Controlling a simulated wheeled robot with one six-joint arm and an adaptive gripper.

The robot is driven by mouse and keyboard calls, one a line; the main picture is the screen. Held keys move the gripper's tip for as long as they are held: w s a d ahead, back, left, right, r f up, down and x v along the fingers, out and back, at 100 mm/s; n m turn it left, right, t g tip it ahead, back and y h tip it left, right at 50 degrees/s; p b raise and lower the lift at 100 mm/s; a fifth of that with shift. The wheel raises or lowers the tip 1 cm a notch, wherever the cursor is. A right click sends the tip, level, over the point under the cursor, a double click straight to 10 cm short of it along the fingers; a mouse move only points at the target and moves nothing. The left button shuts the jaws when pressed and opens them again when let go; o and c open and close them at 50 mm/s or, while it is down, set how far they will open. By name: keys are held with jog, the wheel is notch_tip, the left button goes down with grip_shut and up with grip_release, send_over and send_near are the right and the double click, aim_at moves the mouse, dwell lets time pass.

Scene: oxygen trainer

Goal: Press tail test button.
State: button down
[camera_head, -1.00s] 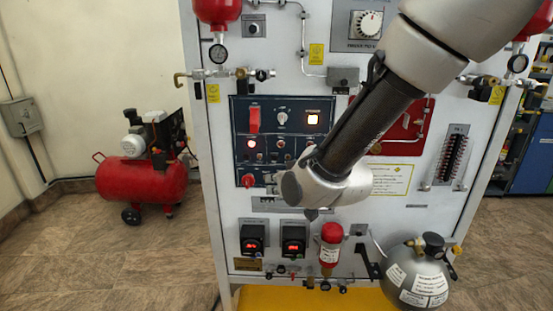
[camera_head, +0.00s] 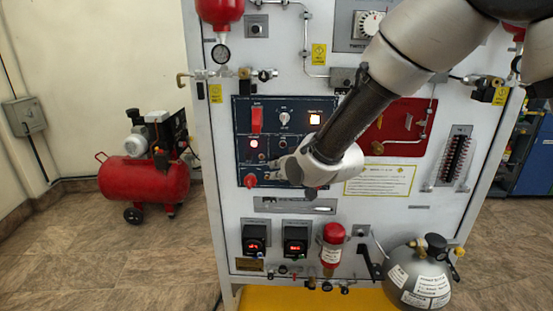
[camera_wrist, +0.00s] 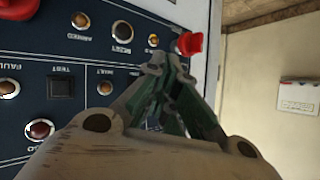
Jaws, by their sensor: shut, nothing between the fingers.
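The dark blue control panel (camera_head: 243,118) is on the front of the white trainer cabinet and fills much of the wrist view. In the wrist view, a dark square (camera_wrist: 60,87) sits by a label reading TEST, between round lamps or buttons. A small round control (camera_wrist: 105,88) is to its right. I cannot read the word tail on any label. My gripper (camera_wrist: 160,62) is shut and empty, its fingertips in front of the panel's lower part near a red knob (camera_wrist: 189,43). In the head view my gripper (camera_head: 281,168) covers part of the panel. Contact cannot be told.
A red guarded switch (camera_head: 257,120) and a lit square lamp (camera_head: 314,119) are higher on the panel. Two small displays (camera_head: 254,240) and a red cylinder (camera_head: 332,248) are below. A grey gas bottle (camera_head: 418,278) stands at lower right. A red compressor (camera_head: 143,178) stands left.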

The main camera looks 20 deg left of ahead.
jog(key=shift+w+a, duration=0.1)
jog(key=shift+w, duration=0.45)
jog(key=shift+w, duration=0.1)
dwell(1.0)
jog(key=shift+w+a, duration=0.1)
jog(key=shift+w, duration=0.2)
jog(key=shift+w, duration=0.4)
dwell(0.6)
jog(key=shift+s, duration=0.8)
jog(key=shift+s, duration=0.15)
jog(key=s, duration=0.2)
jog(key=s+d, duration=0.1)
jog(key=s, duration=0.1)
jog(key=shift+s+d, duration=0.2)
jog(key=shift+s, duration=0.1)
